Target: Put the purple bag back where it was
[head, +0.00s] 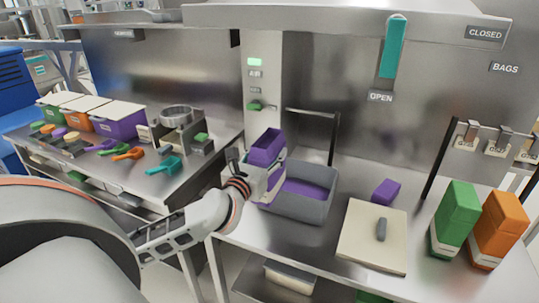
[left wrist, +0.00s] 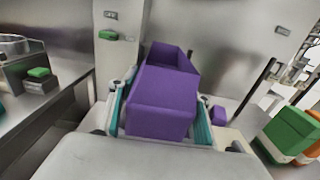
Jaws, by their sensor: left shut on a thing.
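The purple bag (head: 266,149) is held by my left gripper (head: 262,181) above the left end of a grey bin (head: 317,209) on the right-hand bench. In the left wrist view the bag (left wrist: 162,105) sits between the two teal-edged fingers of the gripper (left wrist: 160,118), and its far end looks open. The grey bin has purple contents (head: 303,190) in it. The bag's lower part is hidden by the gripper in the head view. My right gripper is not in view.
A green bag (head: 455,220) and an orange bag (head: 499,229) stand at the right. A small purple block (head: 385,192) lies behind a beige lid (head: 372,240) with a grey handle. Lidded coloured bins and scoops (head: 164,165) fill the left bench. A thin rail (head: 335,138) stands behind the bin.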

